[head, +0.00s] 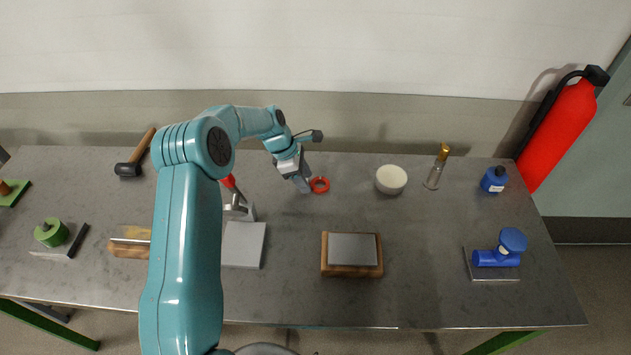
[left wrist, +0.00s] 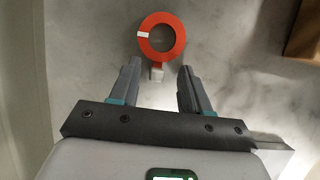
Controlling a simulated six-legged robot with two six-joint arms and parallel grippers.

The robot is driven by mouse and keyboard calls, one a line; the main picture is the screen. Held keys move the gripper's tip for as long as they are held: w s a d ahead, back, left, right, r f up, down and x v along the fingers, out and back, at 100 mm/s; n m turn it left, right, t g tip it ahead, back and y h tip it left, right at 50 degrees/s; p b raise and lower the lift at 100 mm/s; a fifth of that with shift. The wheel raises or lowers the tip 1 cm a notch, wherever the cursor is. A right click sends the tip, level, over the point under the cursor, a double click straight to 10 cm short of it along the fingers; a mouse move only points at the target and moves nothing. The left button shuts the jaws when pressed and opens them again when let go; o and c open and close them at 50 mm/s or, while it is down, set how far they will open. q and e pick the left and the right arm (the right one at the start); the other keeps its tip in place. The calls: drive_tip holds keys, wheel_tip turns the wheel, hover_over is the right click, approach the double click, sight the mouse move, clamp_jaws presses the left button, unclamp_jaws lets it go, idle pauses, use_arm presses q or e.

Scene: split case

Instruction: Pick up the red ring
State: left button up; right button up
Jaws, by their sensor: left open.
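The red ring (head: 320,185) lies on the grey table, toward its back and near the middle. In the left wrist view the red ring (left wrist: 142,38) shows a white mark on its left side and a small pale block at its near edge. My left gripper (head: 304,187) is just left of the ring in the head view. In the left wrist view my left gripper (left wrist: 158,75) is open, its two fingers apart, with the ring beyond the fingertips, roughly centred between them. Nothing is held. My right gripper is not in view.
A white round container (head: 391,179) stands right of the ring. A wooden block with a grey top (head: 352,255) lies in front. A red-handled tool (head: 229,182) and a grey plate (head: 244,245) lie to the left. The table around the ring is mostly clear.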

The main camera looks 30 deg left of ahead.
use_arm(q)
drive_tip(key=shift+w+a+f, duration=0.1)
drive_tip(key=shift+w+f, duration=0.1)
drive_tip(key=shift+f, duration=0.1)
drive_tip(key=shift+s+r, duration=0.1)
clamp_jaws()
